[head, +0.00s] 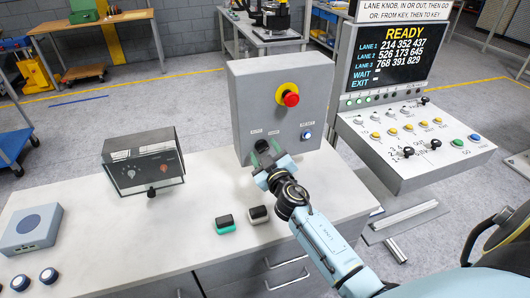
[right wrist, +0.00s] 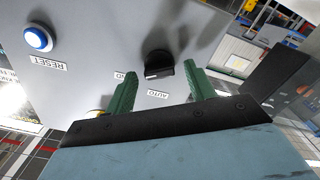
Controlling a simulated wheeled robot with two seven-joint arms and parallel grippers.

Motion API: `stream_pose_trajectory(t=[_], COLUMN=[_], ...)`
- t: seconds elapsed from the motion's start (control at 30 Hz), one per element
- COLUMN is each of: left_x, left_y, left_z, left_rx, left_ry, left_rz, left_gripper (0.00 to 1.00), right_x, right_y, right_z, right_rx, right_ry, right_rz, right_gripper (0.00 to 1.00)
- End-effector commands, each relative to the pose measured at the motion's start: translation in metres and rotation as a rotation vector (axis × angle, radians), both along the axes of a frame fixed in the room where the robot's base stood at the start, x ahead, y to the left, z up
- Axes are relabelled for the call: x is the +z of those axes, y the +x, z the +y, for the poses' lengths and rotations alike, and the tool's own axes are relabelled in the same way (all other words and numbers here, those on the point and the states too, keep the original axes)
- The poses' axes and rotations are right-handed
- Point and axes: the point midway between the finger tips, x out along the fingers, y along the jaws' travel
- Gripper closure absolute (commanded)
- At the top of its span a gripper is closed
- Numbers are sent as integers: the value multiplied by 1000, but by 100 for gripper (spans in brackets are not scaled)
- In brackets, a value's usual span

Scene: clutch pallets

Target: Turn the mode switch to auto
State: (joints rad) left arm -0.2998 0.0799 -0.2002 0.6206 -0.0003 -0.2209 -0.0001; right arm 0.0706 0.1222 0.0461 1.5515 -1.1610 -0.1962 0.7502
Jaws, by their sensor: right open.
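The mode switch (right wrist: 159,64) is a black knob with a white mark on the grey control box (head: 240,100). In the right wrist view an AUTO label (right wrist: 158,94) and a second label, partly hidden by a finger, lie close to it. I cannot tell surely which label the mark points to. My right gripper (right wrist: 162,72) is open, its green fingers on either side of the knob, with gaps showing. In the head view my right gripper (head: 267,152) is at the box's lower face and largely hides the knob. My left gripper is not in view.
A red emergency button (head: 291,99) and a blue reset button (head: 307,135) are on the same box. A console (head: 410,150) with a screen stands to the right.

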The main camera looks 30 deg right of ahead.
Motion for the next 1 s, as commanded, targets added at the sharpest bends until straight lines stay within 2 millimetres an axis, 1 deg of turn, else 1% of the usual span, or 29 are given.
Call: stream_pose_trajectory(t=[0.17,0.2,0.5,0.53,0.77,1.0], left_x=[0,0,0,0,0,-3], left_y=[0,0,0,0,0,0], left_z=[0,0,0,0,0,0], left_rx=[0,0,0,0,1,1], left_ry=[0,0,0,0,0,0], left_rz=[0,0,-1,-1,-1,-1], left_gripper=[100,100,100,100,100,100], right_x=[0,0,0,0,0,-1], right_y=[0,0,0,0,0,0], right_z=[0,0,0,0,0,1], right_rx=[0,0,0,0,0,1], right_ry=[0,0,0,0,-18,-122], right_rz=[0,0,0,0,4,29], right_gripper=[45,48,87,90,90,90])
